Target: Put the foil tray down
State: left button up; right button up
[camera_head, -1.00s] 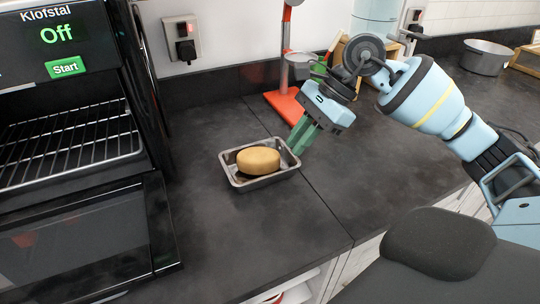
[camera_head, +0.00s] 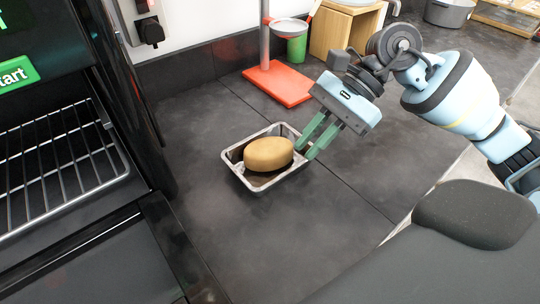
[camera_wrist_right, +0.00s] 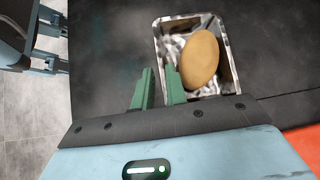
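The foil tray (camera_head: 254,183) is a small shiny metal tray that sits on the dark counter. A tan, rounded loaf-like item (camera_head: 269,154) lies in it. In the right wrist view the tray (camera_wrist_right: 227,76) and the item (camera_wrist_right: 199,59) show just beyond my fingers. My right gripper (camera_head: 307,147) is open, its two green fingers apart at the tray's right end.
An open oven with a wire rack (camera_head: 62,170) stands at the left. A red-based stand (camera_head: 279,84), a green cup (camera_head: 291,40) and a wooden box (camera_head: 343,32) are behind the tray. Counter around the tray's front is clear.

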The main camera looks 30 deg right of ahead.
aim_at(284, 173)
jog(key=shift+s+f, duration=0.1)
jog(key=shift+s, duration=0.05)
jog(key=shift+x, duration=0.8)
jog(key=shift+w+p+x, duration=0.15)
jog(key=shift+p+x, duration=0.2)
jog(key=shift+x, duration=1.1)
jog(key=shift+w+p+x, duration=0.15)
jog(key=shift+p+x, duration=0.15)
jog(key=shift+x, duration=1.15)
jog(key=shift+f, duration=0.15)
grip_shut()
